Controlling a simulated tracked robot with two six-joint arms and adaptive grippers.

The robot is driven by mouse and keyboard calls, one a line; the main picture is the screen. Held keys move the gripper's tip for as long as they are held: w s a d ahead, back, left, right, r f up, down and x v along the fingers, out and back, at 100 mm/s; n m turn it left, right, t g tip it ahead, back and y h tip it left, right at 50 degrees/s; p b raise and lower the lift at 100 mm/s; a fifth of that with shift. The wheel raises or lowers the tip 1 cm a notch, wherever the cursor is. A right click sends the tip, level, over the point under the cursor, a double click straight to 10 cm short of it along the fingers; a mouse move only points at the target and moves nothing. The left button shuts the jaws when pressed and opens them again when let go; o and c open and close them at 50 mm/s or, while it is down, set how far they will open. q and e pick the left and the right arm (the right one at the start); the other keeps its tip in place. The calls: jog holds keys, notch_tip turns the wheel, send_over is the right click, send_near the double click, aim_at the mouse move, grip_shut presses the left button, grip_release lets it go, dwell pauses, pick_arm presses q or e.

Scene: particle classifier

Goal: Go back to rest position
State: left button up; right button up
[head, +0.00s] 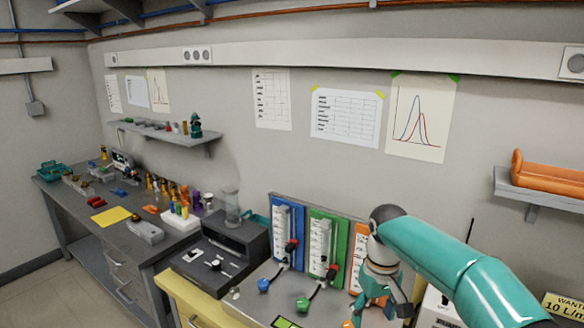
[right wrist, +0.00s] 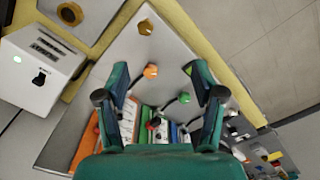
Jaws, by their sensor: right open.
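My right gripper (head: 372,302) hangs at the lower right of the head view, in front of the orange panel (head: 361,240), partly covering it. In the right wrist view my right gripper (right wrist: 158,72) has its two teal fingers spread apart with nothing held between them. An orange knob (right wrist: 150,71) shows between the fingertips, on the grey board below; I cannot tell the distance to it. My left gripper is in neither view.
The classifier board has a blue panel (head: 288,230) and a green panel (head: 322,245) with levers. A white box (right wrist: 42,68) stands beside the board. A dark machine (head: 232,235) and a cluttered workbench (head: 62,195) lie left. An orange object (head: 548,178) sits on a right wall shelf.

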jog(key=s+d+f+g+b, duration=0.15)
jog(key=s+f, duration=0.25)
jog(key=f, duration=0.6)
jog(key=s+f+g+y+b, duration=0.1)
jog(key=s+f+g+b, duration=0.2)
jog(key=f, duration=0.7)
jog(key=s+d+f+b, duration=0.1)
jog(key=s+f+b, duration=0.1)
jog(key=s+f, duration=0.6)
pick_arm(q)
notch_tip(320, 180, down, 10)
jog(key=b, duration=0.2)
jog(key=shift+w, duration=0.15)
pick_arm(e)
jog(key=s+a+f+m+t+y, duration=0.1)
jog(key=s+a+f+m+t, duration=0.1)
jog(key=s+f, duration=0.3)
jog(key=s+a+f+m+t+y, duration=0.2)
jog(key=s+a+f, duration=0.3)
jog(key=f, duration=0.5)
jog(key=shift+s+a+m+t, duration=0.15)
jog(key=shift+s+m+t, duration=0.15)
jog(key=shift+s+t, duration=0.35)
jog(key=shift+f, duration=0.1)
